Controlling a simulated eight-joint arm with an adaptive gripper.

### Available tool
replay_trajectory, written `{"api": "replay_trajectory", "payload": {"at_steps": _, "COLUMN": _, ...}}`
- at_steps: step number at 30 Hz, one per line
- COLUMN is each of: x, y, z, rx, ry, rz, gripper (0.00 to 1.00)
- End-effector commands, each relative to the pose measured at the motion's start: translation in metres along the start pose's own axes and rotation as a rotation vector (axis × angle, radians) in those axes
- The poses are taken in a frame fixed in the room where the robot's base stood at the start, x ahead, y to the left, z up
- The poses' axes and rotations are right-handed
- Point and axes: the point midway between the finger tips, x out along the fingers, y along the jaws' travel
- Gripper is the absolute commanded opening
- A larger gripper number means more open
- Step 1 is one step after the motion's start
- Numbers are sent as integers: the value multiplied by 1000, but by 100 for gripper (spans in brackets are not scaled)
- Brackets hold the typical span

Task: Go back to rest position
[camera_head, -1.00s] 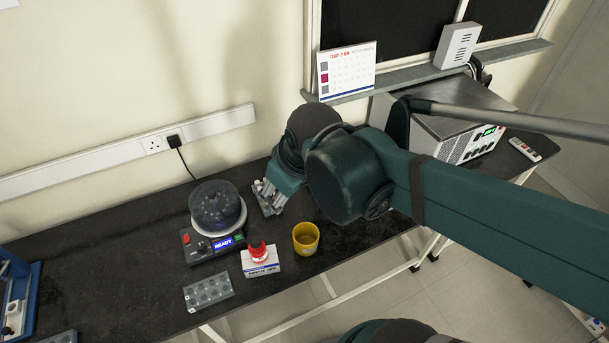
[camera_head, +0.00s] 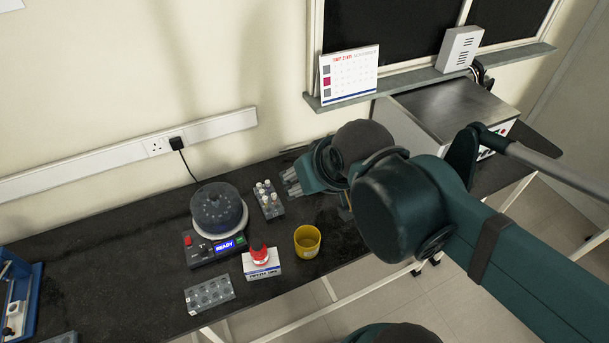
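My gripper (camera_head: 291,182) is above the bench, just right of the small grey rack (camera_head: 268,201) that holds several pale-capped tubes. It points left and is apart from the rack. Its fingers look spread with nothing visible between them, though they are small in this view. My teal arm reaches in from the right and hides part of the bench behind it.
On the dark bench (camera_head: 110,262) stand a centrifuge (camera_head: 216,207) reading READY, a red item on a labelled white box (camera_head: 262,262), a yellow cup (camera_head: 307,240) and a grey rack with holes (camera_head: 209,294). A metal-topped instrument (camera_head: 455,105) stands at the back right.

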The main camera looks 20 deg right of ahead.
Motion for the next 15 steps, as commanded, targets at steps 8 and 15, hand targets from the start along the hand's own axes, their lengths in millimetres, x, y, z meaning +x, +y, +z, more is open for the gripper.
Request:
{"api": "replay_trajectory", "payload": {"at_steps": 8, "x": 14, "y": 0, "z": 10, "rx": -1, "ry": 0, "rz": 0, "gripper": 47}}
{"api": "replay_trajectory", "payload": {"at_steps": 15, "x": 21, "y": 0, "z": 15, "rx": -1, "ry": -1, "rz": 0, "gripper": 47}}
